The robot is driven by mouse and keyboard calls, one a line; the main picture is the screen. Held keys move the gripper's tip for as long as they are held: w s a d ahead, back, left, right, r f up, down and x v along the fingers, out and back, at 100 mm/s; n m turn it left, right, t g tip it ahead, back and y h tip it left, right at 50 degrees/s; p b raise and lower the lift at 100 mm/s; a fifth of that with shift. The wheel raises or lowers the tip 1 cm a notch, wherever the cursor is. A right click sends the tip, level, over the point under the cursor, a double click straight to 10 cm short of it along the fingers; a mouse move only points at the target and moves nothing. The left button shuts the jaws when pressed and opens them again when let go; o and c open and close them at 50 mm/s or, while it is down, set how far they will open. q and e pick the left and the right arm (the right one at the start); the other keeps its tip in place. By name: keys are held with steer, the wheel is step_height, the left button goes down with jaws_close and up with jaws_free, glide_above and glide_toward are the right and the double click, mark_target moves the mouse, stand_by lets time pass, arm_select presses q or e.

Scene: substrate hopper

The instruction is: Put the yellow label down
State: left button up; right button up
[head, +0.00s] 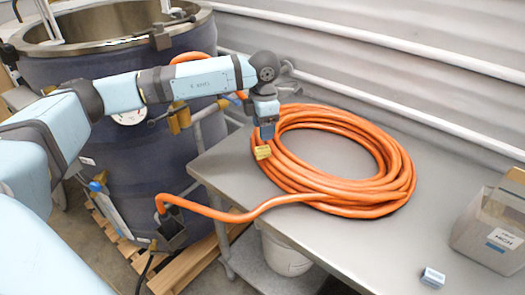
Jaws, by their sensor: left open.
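The yellow label (262,152) is a small yellow piece at the left side of the coiled orange hose (391,165), near the table's left edge. It seems to rest on the hose, but I cannot tell whether it touches it. My left gripper (266,134) points down just above the label and is open. The fingertips are small in the picture, and I cannot tell whether they still touch the label. My right gripper is not in view.
The hose lies on a grey metal table (330,238), and one length runs off its left edge. A large dark drum (85,77) stands at left. A box with a label (490,232) and a small pale block (432,277) are at right. The table's front middle is clear.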

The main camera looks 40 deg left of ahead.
mark_target(264, 148)
arm_select(q)
step_height(264, 148, down, 8)
steer(key=shift+w+f+p, duration=0.1)
steer(key=shift+w+p, duration=0.05)
steer(key=shift+p, duration=0.35)
jaws_close()
step_height(264, 148, up, 20)
steer(key=b, duration=0.1)
stand_by(0.5)
